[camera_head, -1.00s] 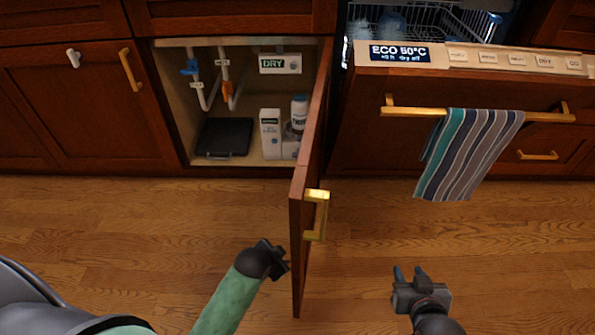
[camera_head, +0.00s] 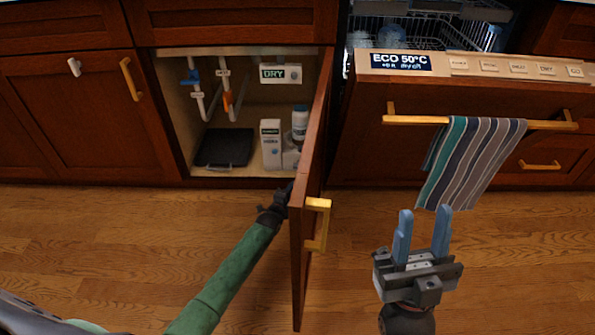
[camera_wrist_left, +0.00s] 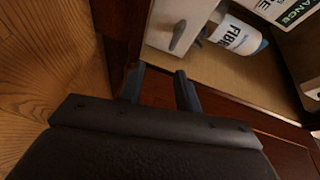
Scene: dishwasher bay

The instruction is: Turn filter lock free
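I cannot see a filter lock in any view. The dishwasher's door (camera_head: 345,150) is partly open, and its wire rack (camera_head: 420,32) shows behind the control panel; the tub floor is hidden. My right gripper (camera_head: 423,225) is open and empty, its two blue fingers pointing up the picture below the striped towel. My left gripper (camera_head: 286,194) is beside the inner face of the open cabinet door, in front of the sink cabinet. In the left wrist view its two fingers (camera_wrist_left: 161,85) stand apart with nothing between them.
The open cabinet door (camera_head: 312,165) with a gold handle (camera_head: 318,222) stands between my arms. Inside the cabinet are a black tray (camera_head: 224,148), a white box (camera_head: 271,145), a bottle (camera_head: 300,123) and pipes. A striped towel (camera_head: 470,162) hangs on the dishwasher handle.

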